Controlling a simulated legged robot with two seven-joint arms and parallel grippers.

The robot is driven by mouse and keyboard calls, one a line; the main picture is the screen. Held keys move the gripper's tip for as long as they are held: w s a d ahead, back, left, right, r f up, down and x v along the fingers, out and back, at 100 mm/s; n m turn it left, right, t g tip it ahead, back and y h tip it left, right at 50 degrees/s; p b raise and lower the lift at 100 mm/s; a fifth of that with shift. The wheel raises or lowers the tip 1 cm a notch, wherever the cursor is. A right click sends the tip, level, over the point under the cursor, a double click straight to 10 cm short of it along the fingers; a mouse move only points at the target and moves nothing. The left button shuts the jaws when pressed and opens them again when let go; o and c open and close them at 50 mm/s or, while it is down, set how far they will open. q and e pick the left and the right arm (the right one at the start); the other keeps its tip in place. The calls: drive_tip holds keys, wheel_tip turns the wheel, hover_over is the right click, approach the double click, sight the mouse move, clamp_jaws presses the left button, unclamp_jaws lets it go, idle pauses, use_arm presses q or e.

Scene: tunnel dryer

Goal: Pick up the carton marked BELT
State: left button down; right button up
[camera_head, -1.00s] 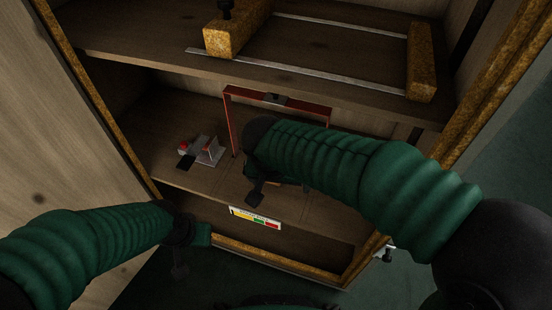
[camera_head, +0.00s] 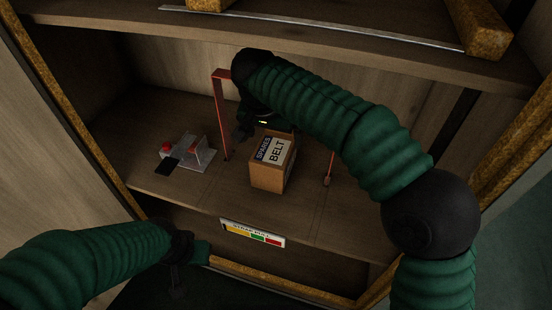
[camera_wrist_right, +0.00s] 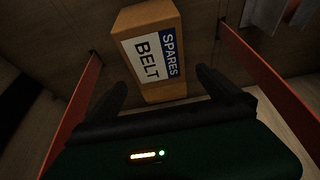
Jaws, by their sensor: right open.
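The carton marked BELT (camera_head: 268,178) is a small brown box on the lower shelf, with a white and blue label reading SPARES BELT. It stands between the posts of a red frame (camera_head: 222,120). In the right wrist view the carton (camera_wrist_right: 163,88) is ahead of the fingertips, label visible. My right gripper (camera_wrist_right: 162,86) is open and empty, its fingers apart near the carton's near edge. In the head view the right gripper (camera_head: 262,128) is at the carton's far upper side, partly hidden by my arm. My left gripper (camera_head: 190,250) is low at the left, dark, away from the carton.
A clear-and-grey device with a red button (camera_head: 197,155) sits left of the frame. An upper shelf (camera_head: 330,50) overhangs the back. A coloured label (camera_head: 252,233) is on the lower shelf's front edge. Red posts (camera_wrist_right: 272,75) flank my right gripper.

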drive_tip(key=b+x, duration=0.3)
drive_tip(key=x, duration=0.2)
drive_tip(key=shift+f+b, duration=0.25)
drive_tip(key=shift+b, duration=0.05)
drive_tip(key=shift+r, duration=0.25)
drive_tip(key=shift+c, duration=0.4)
drive_tip(key=c, duration=1.9)
drive_tip(key=shift+c, duration=0.3)
